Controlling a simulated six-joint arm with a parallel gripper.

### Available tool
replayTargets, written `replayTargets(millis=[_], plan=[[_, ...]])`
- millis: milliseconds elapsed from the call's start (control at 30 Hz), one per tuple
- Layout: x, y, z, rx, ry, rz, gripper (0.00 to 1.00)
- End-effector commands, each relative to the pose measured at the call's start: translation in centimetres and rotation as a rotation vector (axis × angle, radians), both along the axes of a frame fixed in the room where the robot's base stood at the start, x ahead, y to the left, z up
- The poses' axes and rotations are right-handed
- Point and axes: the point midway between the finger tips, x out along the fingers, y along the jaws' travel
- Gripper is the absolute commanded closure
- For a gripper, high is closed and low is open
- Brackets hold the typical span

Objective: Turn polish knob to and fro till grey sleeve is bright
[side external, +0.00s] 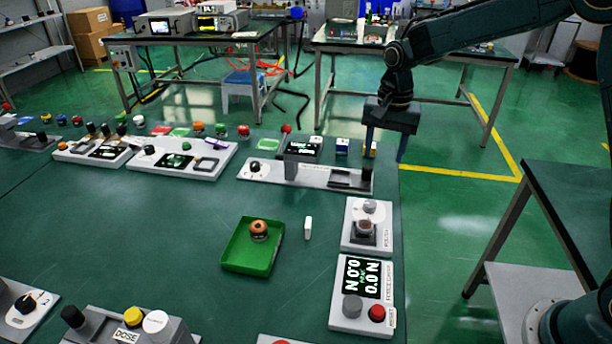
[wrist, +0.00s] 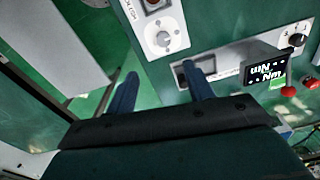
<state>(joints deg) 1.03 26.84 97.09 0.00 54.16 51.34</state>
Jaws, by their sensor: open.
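The polish station (side external: 350,243) is a white plate near the right edge of the green table. Its round pale polish knob (side external: 370,207) is at the far end, and the knob also shows in the wrist view (wrist: 163,40) with a dark mark on it. A dull grey-brown sleeve (side external: 365,226) sits on a dark block nearer the camera; in the wrist view it is partly cut off at the top edge. My gripper (side external: 386,150) is open and empty, raised beyond the station near the table's far right corner. In the wrist view its fingers (wrist: 160,86) are apart, below the knob.
A display fixture (side external: 303,150) on a long white plate stands left of my gripper. A force-gauge panel (side external: 338,312) adjoins the polish station. A green tray (side external: 238,262) holds a copper-coloured ring-like part (side external: 259,229), with a small white block (side external: 308,228) beside it. The table's middle is clear.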

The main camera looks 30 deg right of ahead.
Motion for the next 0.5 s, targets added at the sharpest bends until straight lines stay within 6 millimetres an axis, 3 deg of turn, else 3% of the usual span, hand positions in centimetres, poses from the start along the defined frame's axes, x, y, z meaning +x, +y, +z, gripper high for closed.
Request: replayTargets(millis=[167,500], plan=[[1.3,-0.1,-2.2,0.001,0.029,-0.054,0.48],[1.6,-0.1,-2.8,0.002,0.034,-0.068,0.48]])
